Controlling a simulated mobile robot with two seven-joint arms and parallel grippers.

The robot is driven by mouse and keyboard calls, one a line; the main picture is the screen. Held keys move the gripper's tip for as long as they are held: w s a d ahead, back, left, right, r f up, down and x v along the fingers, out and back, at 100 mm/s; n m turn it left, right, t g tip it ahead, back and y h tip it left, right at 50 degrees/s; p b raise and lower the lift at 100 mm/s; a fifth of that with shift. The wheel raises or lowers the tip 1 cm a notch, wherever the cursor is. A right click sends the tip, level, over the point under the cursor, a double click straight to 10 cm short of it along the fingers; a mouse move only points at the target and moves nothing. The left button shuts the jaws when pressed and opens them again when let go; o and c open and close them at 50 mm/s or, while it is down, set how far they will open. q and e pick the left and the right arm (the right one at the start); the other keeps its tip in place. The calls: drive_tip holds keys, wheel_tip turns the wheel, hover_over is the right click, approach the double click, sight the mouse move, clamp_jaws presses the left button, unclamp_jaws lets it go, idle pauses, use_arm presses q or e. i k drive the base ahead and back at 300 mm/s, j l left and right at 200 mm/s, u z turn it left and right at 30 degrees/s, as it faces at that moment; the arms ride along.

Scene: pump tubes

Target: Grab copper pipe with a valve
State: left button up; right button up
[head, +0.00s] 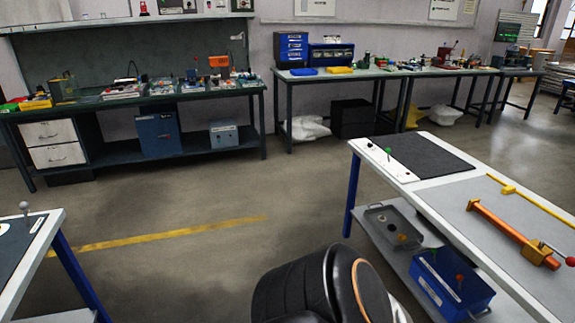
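A copper pipe with a valve (500,223) lies on the grey top of the white table (447,181) at the right. It runs diagonally from upper left to lower right. The brass-coloured valve body sits at its near right end, with a red-knobbed lever reaching the picture's right edge. The far part of that lever end is cut off. Neither of my grippers shows in the head view. A black rounded part with an orange ring, likely one of my arm links, is at the bottom middle, apart from the pipe.
A yellow bar (530,202) lies behind the pipe. A black mat (421,157) and small knobs are on the table's far end. A blue bin (450,290) and grey tray (393,227) sit on its lower shelf. Another table corner (47,228) is at left. Open floor lies between.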

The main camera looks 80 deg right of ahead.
sight(538, 256)
drive_tip(key=z, duration=4.15)
drive_tip(key=i+j, duration=0.1)
